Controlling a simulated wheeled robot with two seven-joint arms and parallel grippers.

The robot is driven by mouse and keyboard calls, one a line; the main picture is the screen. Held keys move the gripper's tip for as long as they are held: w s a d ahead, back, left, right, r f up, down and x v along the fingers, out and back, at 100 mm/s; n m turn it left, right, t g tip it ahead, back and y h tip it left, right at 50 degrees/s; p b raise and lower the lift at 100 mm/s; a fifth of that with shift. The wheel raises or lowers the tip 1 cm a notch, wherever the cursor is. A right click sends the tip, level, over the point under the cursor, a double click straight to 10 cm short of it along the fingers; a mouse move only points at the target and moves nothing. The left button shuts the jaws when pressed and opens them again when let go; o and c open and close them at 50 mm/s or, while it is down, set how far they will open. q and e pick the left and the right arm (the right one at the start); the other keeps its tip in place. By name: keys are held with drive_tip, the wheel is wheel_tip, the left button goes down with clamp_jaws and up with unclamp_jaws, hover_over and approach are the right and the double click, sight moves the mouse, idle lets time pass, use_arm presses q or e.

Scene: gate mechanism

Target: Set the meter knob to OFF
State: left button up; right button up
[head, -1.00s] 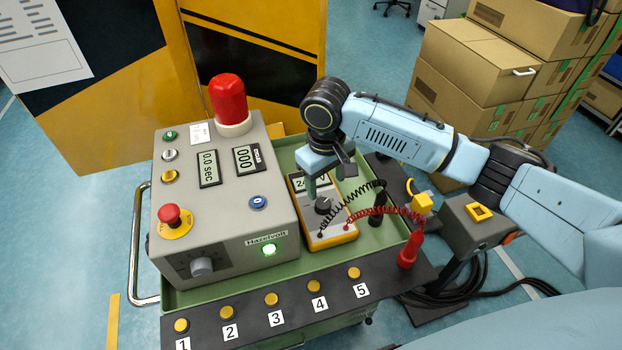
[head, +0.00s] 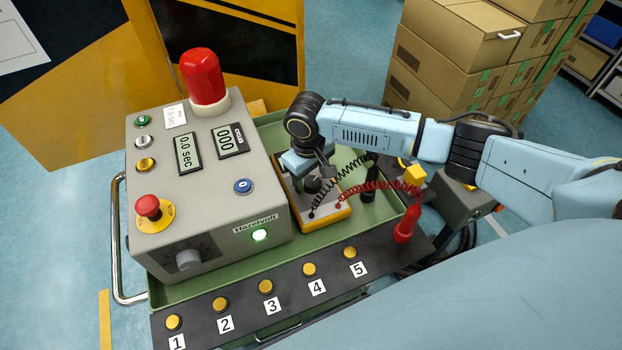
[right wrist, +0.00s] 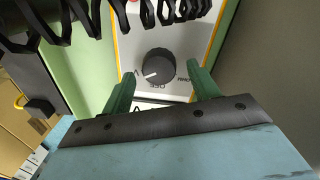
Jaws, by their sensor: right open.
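The meter (head: 330,216) is a yellow-edged white box lying in the green tray, beside the control box. Its dark round knob (head: 313,185) shows just below my right gripper (head: 307,174). In the right wrist view the knob (right wrist: 159,64) has a white mark aimed left and slightly down, towards a "V"-like label. The OFF label (right wrist: 157,86) is directly below the knob in that view. My right gripper (right wrist: 160,74) is open, its green fingers on either side of the knob with gaps showing. Contact is not visible. The meter's display is mostly hidden. My left gripper is not in view.
Coiled black (head: 345,173) and red (head: 375,186) leads run from the meter to probes at its right. The grey control box (head: 205,215) stands close on the left. A strip with numbered buttons (head: 265,300) lies in front. Cartons (head: 450,60) stand behind.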

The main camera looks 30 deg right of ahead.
drive_tip(key=shift+w+f, duration=0.1)
drive_tip(key=shift+f, duration=0.4)
drive_tip(key=c, duration=1)
drive_tip(key=shift+o, duration=0.2)
drive_tip(key=shift+r+n+p, duration=0.15)
drive_tip(key=shift+n+p, duration=0.35)
drive_tip(key=shift+p, duration=0.25)
drive_tip(key=n+p, duration=0.6)
drive_tip(key=n, duration=0.1)
use_arm(q)
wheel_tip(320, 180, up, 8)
drive_tip(key=p, duration=0.1)
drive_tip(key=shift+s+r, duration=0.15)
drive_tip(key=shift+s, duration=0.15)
use_arm(e)
drive_tip(key=shift+s+n+t+y, duration=0.2)
drive_tip(key=shift+n+t+y, duration=0.1)
drive_tip(key=shift+n, duration=1.5)
